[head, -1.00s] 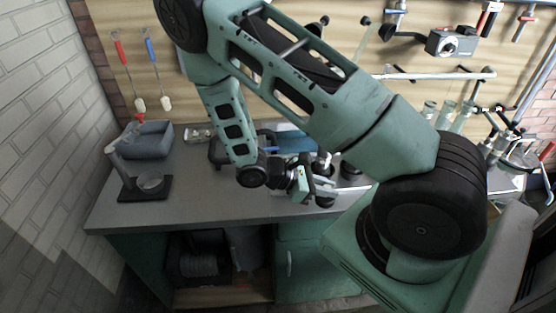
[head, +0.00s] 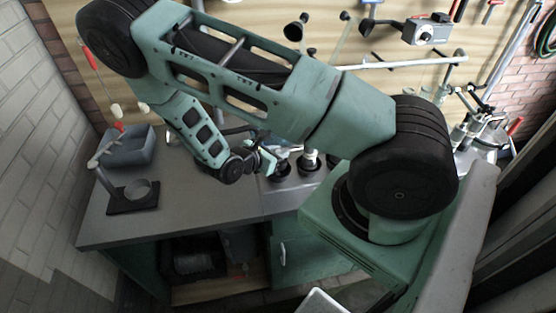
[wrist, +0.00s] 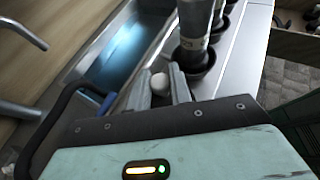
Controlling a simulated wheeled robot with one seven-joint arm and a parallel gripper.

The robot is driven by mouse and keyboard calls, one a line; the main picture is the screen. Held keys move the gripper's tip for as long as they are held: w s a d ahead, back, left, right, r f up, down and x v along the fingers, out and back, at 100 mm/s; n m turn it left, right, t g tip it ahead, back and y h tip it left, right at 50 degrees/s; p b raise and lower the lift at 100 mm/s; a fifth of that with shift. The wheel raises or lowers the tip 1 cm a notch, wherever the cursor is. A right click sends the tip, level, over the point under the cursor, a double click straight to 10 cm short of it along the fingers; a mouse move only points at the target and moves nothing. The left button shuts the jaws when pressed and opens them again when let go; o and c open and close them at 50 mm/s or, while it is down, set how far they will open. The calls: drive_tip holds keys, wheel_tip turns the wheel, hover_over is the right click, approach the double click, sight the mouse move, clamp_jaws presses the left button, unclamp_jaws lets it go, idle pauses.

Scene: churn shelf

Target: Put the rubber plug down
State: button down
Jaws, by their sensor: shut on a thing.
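My gripper (head: 268,158) is over the back of the grey worktop (head: 215,190), just left of the row of black cups. In the wrist view its two grey fingers (wrist: 161,88) are closed on a small, pale, rounded piece, which I take to be the rubber plug (wrist: 159,84). Only the plug's rounded top shows between the fingers; its lower part is hidden. I cannot tell whether it touches the surface below. In the head view the plug cannot be made out.
Black cups (head: 282,170) stand close to the right of my gripper, one holding an upright bottle (wrist: 193,25). A blue-lit recess (wrist: 125,50) and a black tubular handle (wrist: 60,103) lie to the left in the wrist view.

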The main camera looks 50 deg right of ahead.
drive_tip(key=shift+f+p, duration=0.6)
drive_tip(key=shift+f, duration=1.4)
drive_tip(key=shift+f, duration=0.25)
drive_tip(key=c, duration=1.3)
unclamp_jaws()
drive_tip(key=shift+r, duration=0.1)
drive_tip(key=shift+r, duration=0.15)
drive_tip(key=b+v, duration=0.5)
drive_tip(key=v, duration=0.6)
drive_tip(key=s+a+r+m+y, duration=0.3)
drive_tip(key=s+a+r+y, duration=0.1)
drive_tip(key=s+a+r, duration=0.1)
drive_tip(key=s+a+r+m+y, duration=0.3)
drive_tip(key=s+a+r+y, duration=0.2)
drive_tip(key=a+r, duration=0.3)
drive_tip(key=s+a+r+m+y, duration=0.3)
drive_tip(key=s+a+r+y, duration=0.1)
drive_tip(key=a+r, duration=0.3)
drive_tip(key=shift+s+a+r+m+t, duration=0.15)
drive_tip(key=shift+s+a, duration=0.25)
drive_tip(key=shift+a, duration=0.25)
drive_tip(key=shift+s+a+m+t, duration=0.15)
drive_tip(key=shift+s+a, duration=0.3)
drive_tip(key=shift+a, duration=0.2)
